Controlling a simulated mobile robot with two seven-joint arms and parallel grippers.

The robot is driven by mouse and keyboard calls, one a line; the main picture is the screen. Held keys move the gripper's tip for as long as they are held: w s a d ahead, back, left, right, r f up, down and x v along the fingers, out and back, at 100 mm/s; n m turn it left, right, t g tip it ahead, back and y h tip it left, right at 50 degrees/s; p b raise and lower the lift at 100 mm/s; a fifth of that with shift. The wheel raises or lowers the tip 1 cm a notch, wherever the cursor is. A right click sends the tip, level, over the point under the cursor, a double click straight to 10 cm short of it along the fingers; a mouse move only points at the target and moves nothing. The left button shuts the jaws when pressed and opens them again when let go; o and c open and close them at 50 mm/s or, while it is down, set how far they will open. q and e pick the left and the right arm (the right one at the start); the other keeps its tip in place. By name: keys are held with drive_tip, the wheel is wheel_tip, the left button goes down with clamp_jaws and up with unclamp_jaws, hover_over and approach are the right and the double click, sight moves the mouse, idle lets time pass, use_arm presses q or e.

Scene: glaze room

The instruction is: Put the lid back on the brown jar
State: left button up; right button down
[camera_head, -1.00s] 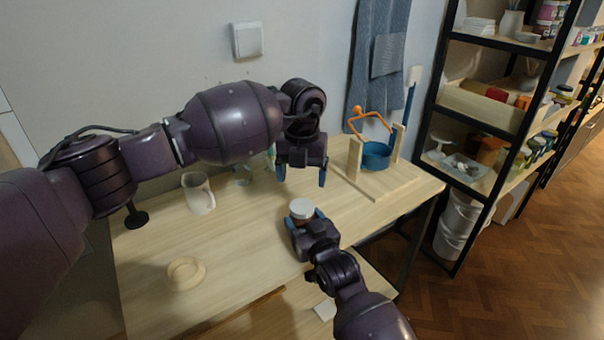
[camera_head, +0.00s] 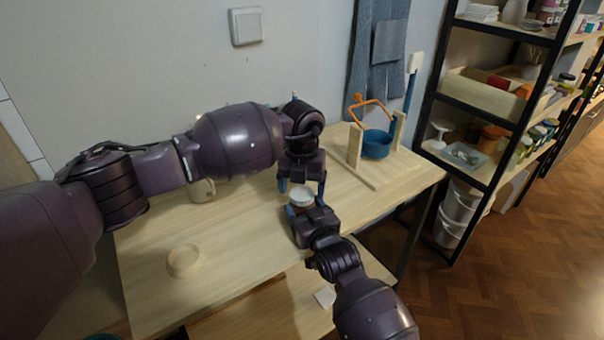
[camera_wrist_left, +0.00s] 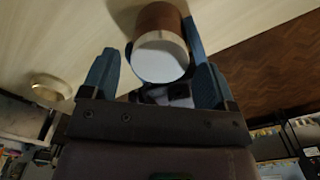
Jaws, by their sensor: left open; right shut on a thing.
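The brown jar (camera_wrist_left: 160,20) stands at the middle of the table with a white lid (camera_head: 301,196) on its top. The white top also faces the camera in the left wrist view (camera_wrist_left: 160,58), where I see no gap between it and the brown body. My right gripper (camera_head: 307,211) is shut on the jar's body from the near side. My left gripper (camera_head: 302,188) is open, pointing down just above the jar. In the left wrist view its blue fingers (camera_wrist_left: 155,80) stand either side of the white top, with clearance visible at the left finger.
A beige round dish (camera_head: 185,262) lies at the table's front left. A pale mug (camera_head: 203,191) is partly hidden by my left arm. A wooden stand (camera_head: 383,173) with a blue pot (camera_head: 377,144) is at the back right.

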use_arm(q)
drive_tip(key=shift+f, duration=0.55)
drive_tip(key=shift+c, duration=0.3)
drive_tip(key=c, duration=0.9)
drive_tip(key=m, duration=0.8)
drive_tip(key=o, duration=1)
drive_tip(key=shift+o, duration=0.2)
